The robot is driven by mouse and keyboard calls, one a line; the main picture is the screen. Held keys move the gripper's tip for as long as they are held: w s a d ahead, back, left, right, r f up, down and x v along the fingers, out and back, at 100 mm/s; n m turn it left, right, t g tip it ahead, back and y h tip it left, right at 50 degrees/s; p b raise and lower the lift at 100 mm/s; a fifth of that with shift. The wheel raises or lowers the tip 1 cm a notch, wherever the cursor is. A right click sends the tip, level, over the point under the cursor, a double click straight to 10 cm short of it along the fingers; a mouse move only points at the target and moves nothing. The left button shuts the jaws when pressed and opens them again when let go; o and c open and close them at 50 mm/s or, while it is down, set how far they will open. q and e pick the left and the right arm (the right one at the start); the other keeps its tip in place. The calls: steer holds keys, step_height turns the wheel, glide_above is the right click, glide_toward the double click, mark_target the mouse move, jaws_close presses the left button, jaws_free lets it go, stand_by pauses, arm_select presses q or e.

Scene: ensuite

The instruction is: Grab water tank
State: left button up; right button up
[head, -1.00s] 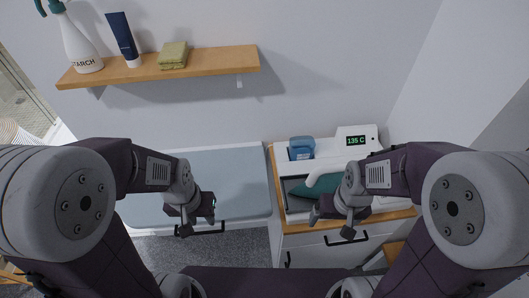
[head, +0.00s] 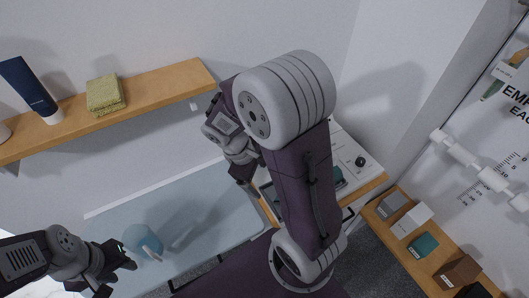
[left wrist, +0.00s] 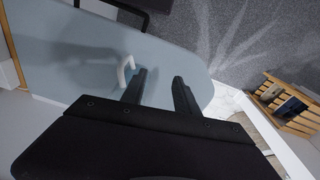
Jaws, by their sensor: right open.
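The blue water tank (head: 141,238) with a white handle is on the pale blue ironing board (head: 215,205) in the head view. In the left wrist view its white handle (left wrist: 125,70) stands out, while its body blends with the board. My left gripper (head: 118,268) is open, beside the tank at its lower left; its fingers (left wrist: 160,82) are apart with nothing between them, one close to the handle. My right gripper (head: 243,172) is open above the board's right end, near the ironing station. My right arm hides much of the station.
The white ironing station (head: 350,148) stands on a wooden-topped cabinet. A wooden shelf (head: 165,94) on the wall holds a dark tube (head: 30,88) and a folded green towel (head: 105,95). A wooden rack (head: 385,218) with small boxes is at the right.

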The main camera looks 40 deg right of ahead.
steer(key=w+d+r+n+h+p, duration=0.1)
steer(key=w+d+n+h+p, duration=0.1)
steer(key=w+d+n+h, duration=0.65)
steer(key=w+a+f+n+p, duration=0.1)
steer(key=w+f, duration=0.1)
steer(key=w+a+f+n+t+h, duration=0.1)
steer(key=f, duration=0.1)
steer(key=w+a+f+n+p, duration=0.1)
steer(key=w+f, duration=0.1)
steer(key=shift+w+a+f+n+t+p, duration=0.2)
steer(key=shift+w+f+n+t+p, duration=0.05)
steer(key=shift+w+f+t+p, duration=0.1)
steer(key=p+x, duration=0.4)
steer(key=x, duration=0.4)
steer(key=shift+d+r, duration=0.1)
steer(key=shift+d, duration=0.1)
steer(key=shift+d+f, duration=0.35)
steer(key=shift+d, duration=0.1)
steer(key=shift+a, duration=0.15)
steer(key=c, duration=1.3)
jaws_close()
steer(key=shift+r, duration=0.2)
